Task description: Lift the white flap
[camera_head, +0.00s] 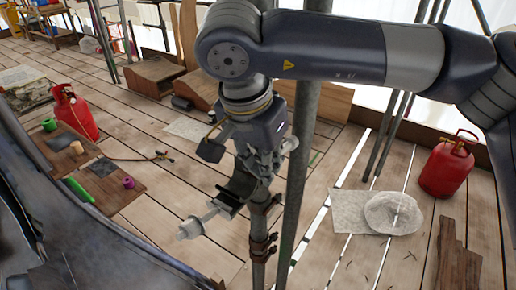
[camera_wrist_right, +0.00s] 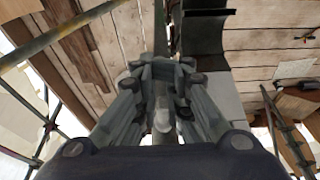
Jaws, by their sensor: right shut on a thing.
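I cannot pick out a white flap for certain. My right gripper (camera_head: 262,160) hangs over the deck beside a vertical pole. In the right wrist view its fingers (camera_wrist_right: 160,75) are drawn together, with a pale, round-ended piece (camera_wrist_right: 163,120) between them. What this piece belongs to is largely hidden by the fingers. Just below the gripper is a dark curved bracket (camera_wrist_right: 205,35), with a pale rod (camera_head: 204,222) sticking out to the lower left in the head view. My left gripper is not in view.
A thick grey pole (camera_head: 297,165) stands close to the right gripper. A pale sheet with a rounded whitish bundle (camera_head: 393,213) lies on the boards at right, near a red gas bottle (camera_head: 447,168). Another red bottle (camera_head: 76,115) stands at left.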

